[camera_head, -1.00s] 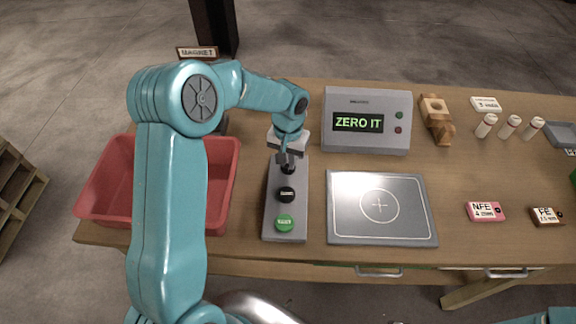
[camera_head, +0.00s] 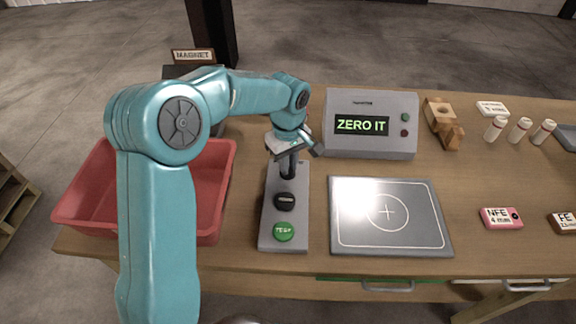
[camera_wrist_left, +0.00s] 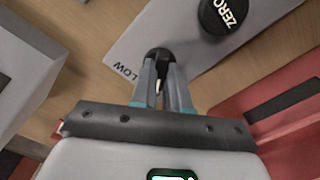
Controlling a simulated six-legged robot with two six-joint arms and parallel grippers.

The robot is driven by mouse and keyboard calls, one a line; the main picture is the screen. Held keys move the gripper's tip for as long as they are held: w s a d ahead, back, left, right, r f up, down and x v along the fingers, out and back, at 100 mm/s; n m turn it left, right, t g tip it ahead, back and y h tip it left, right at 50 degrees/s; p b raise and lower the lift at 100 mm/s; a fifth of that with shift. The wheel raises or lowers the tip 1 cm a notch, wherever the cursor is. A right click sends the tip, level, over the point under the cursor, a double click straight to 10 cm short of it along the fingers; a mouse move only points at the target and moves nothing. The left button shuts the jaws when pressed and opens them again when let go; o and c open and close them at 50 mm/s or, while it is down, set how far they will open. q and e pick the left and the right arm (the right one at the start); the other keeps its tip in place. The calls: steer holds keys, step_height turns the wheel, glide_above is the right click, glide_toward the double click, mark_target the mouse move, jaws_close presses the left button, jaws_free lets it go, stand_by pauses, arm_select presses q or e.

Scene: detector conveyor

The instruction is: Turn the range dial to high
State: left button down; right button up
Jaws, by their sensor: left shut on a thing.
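The grey control panel (camera_head: 265,225) lies on the bench with a black range dial at its far end, a black ZERO button (camera_head: 284,202) and a green TEST button (camera_head: 284,231). My left gripper (camera_head: 288,172) points down over the far end and is shut on the dial. In the left wrist view the dark dial (camera_wrist_left: 158,54) sits between the fingertips (camera_wrist_left: 161,70), with the word LOW beside it on the panel. The dial's pointer and any HIGH mark are hidden or cannot be made out. My right gripper is out of view.
A grey display box (camera_head: 370,146) reading ZERO IT stands right of the gripper. A flat plate (camera_head: 435,225) with a cross lies in front of it. A red bin (camera_head: 80,205) is at the left, behind my arm. Wooden pieces (camera_head: 440,118) and white vials (camera_head: 520,130) are farther right.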

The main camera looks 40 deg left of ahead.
arm_select(q)
steer(key=shift+a+n+b, duration=0.1)
steer(key=shift+n+b, duration=0.25)
steer(key=shift+n, duration=0.65)
steer(key=c, duration=1.1)
jaws_free()
steer(key=shift+a, duration=0.1)
steer(key=shift+r, duration=0.3)
step_height(320, 180, up, 16)
steer(key=shift+f+p, duration=0.15)
steer(key=shift+p, duration=0.55)
